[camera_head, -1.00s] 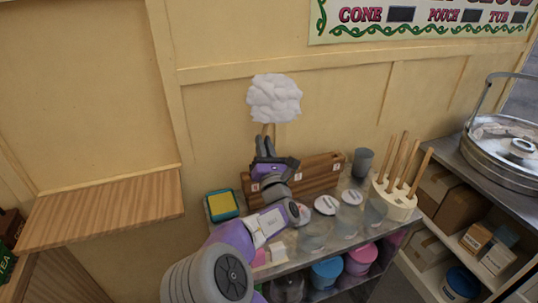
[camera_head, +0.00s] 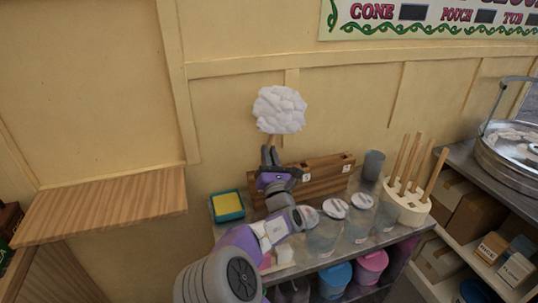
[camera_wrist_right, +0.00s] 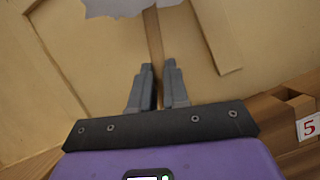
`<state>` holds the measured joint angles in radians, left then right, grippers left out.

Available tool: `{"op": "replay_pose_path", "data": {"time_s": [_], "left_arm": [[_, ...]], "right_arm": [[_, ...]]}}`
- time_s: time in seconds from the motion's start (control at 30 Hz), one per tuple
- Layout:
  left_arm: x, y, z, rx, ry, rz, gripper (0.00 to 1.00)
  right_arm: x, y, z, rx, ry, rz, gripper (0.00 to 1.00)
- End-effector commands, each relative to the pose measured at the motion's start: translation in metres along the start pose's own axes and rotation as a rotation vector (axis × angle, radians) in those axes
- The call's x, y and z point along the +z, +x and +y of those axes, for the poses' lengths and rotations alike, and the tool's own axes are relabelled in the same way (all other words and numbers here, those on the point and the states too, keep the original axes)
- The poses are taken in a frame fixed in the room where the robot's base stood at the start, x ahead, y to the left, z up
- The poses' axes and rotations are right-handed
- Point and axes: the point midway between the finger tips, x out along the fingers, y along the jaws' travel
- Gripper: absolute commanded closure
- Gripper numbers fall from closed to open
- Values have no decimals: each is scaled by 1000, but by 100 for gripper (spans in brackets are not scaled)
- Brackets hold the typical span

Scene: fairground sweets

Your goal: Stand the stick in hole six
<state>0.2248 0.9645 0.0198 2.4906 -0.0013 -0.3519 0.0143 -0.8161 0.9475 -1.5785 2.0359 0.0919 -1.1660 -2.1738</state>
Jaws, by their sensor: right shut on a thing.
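My right gripper (camera_head: 270,158) is shut on a wooden stick (camera_head: 271,140) that carries a white candyfloss cloud (camera_head: 280,109) at its top. The stick is close to upright, with the cloud above the fingers. In the right wrist view the stick (camera_wrist_right: 153,40) runs up from between the fingertips (camera_wrist_right: 157,75) into the cloud (camera_wrist_right: 130,6). The long wooden rack (camera_head: 325,177) stands against the wall on the counter, behind and right of the gripper. A label reading 5 (camera_wrist_right: 310,126) shows on it at lower right of the wrist view. The stick's lower end is hidden. My left gripper is out of view.
A yellow sponge in a teal tray (camera_head: 227,205) lies left of the rack. Several clear tubs with white lids (camera_head: 334,208) stand in front. A grey cup (camera_head: 373,164) and a cream block with several bare sticks (camera_head: 407,205) stand at right. A wooden shelf (camera_head: 105,205) juts out at left.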

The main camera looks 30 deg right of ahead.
Motion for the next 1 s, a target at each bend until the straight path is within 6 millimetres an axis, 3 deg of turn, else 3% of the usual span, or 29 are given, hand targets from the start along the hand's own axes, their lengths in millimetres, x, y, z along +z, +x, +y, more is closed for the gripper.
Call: {"op": "replay_pose_path", "data": {"time_s": [1.0], "left_arm": [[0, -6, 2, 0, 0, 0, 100]], "right_arm": [[7, 0, 2, 0, 0, 1, 100]]}}
